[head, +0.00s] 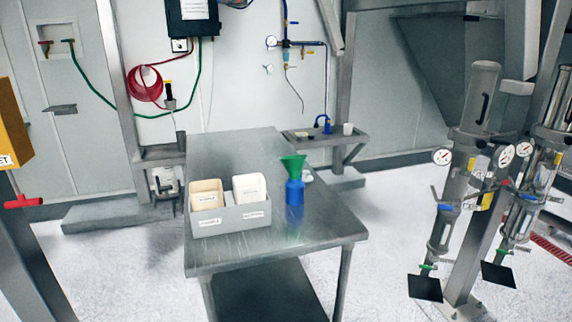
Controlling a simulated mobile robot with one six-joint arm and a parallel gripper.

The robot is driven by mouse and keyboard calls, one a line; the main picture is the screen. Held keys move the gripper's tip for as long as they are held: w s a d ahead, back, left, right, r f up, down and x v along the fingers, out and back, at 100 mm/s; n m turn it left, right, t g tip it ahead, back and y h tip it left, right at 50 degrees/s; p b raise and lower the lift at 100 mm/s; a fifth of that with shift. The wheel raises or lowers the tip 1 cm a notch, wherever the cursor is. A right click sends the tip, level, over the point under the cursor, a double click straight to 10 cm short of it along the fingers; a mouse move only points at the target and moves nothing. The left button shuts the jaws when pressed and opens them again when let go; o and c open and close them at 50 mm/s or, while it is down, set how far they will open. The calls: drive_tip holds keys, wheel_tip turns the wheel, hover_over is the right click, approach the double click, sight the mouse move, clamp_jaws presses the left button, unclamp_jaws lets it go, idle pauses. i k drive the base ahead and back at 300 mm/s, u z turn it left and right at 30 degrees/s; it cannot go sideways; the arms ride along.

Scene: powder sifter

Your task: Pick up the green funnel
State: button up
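The green funnel (293,164) sits upright on top of a blue bottle (295,192), its wide mouth facing up. The bottle stands on the steel table (300,252), right of the middle. The lower part of the funnel is hidden inside or behind the bottle's neck. My gripper is not in view.
A grey bin (232,220) with two labelled pale containers (207,194) (249,188) stands left of the bottle. A small white item (307,176) is close behind the bottle on its right. The table's front right is clear. Steel columns with gauges (455,190) stand at the right.

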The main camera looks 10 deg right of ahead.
sight(293, 164)
drive_tip(key=u, duration=0.1)
drive_tip(key=k, duration=0.65)
drive_tip(key=u, duration=0.6)
drive_tip(key=k, duration=0.65)
drive_tip(key=u, duration=0.2)
drive_tip(key=i, duration=1)
drive_tip(key=u, duration=0.55)
